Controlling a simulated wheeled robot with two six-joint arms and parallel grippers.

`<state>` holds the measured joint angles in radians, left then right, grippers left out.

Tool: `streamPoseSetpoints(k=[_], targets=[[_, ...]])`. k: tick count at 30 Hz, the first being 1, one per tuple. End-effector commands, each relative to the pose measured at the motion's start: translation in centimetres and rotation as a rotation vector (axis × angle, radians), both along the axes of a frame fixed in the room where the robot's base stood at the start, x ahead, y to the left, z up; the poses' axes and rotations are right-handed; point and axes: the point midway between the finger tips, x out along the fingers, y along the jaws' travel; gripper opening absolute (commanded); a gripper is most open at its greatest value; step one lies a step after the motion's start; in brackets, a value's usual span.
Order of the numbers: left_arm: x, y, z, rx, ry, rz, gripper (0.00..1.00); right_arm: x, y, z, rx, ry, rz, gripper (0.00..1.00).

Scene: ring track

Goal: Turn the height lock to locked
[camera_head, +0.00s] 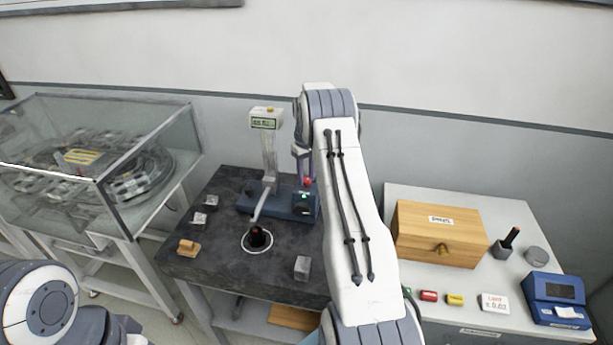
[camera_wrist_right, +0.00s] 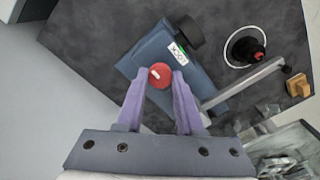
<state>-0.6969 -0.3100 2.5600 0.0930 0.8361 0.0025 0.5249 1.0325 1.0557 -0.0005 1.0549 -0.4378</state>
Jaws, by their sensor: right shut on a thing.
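The height lock is a round red knob (camera_wrist_right: 160,76) with a short white mark, on the blue base (camera_wrist_right: 143,50) of a height gauge. A white and green label (camera_wrist_right: 178,50) sits beside the knob; its text is too small to read surely. My right gripper (camera_wrist_right: 161,73) has its purple fingers on both sides of the knob, shut on it. In the head view the knob (camera_head: 307,181) shows just below the fingertips, and my white right arm hides part of the gripper. Only part of my left arm shows at the lower left; its gripper is out of view.
The gauge's display (camera_head: 264,123) stands on a column above the dark table (camera_head: 190,240). Its arm reaches over a dark piece (camera_head: 257,238) in a white ring. Several grey blocks and an orange block (camera_head: 188,247) lie around. A glass case stands left, a wooden box (camera_head: 440,235) right.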

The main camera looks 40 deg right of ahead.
Motion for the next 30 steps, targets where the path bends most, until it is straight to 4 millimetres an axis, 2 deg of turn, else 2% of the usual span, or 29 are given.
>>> streamPoseSetpoints(k=[12, 13, 15, 25, 30], targets=[[0.0, 0.0, 0.0, 0.0, 0.0, 0.0, 0.95, 0.3, -0.1, 0.3, -0.004, -0.011, -0.009, 0.0], [0.0, 0.0, 0.0, 0.0, 0.0, 0.0, 0.95, 0.3, -0.1, 0.3, -0.004, -0.011, -0.009, 0.4], [0.0, 0.0, 0.0, 0.0, 0.0, 0.0, 0.95, 0.3, -0.1, 0.3, -0.004, -0.01, -0.009, 0.66], [0.0, 0.0, -0.1, 0.0, 0.0, 0.0, 0.95, 0.1, 0.0, 0.2, -0.001, -0.004, -0.008, 0.66], [0.0, 0.0, -0.8, 0.0, 0.0, 0.0, 0.95, 0.2, -0.1, 1.8, -0.004, -0.008, -0.007, 0.66]])
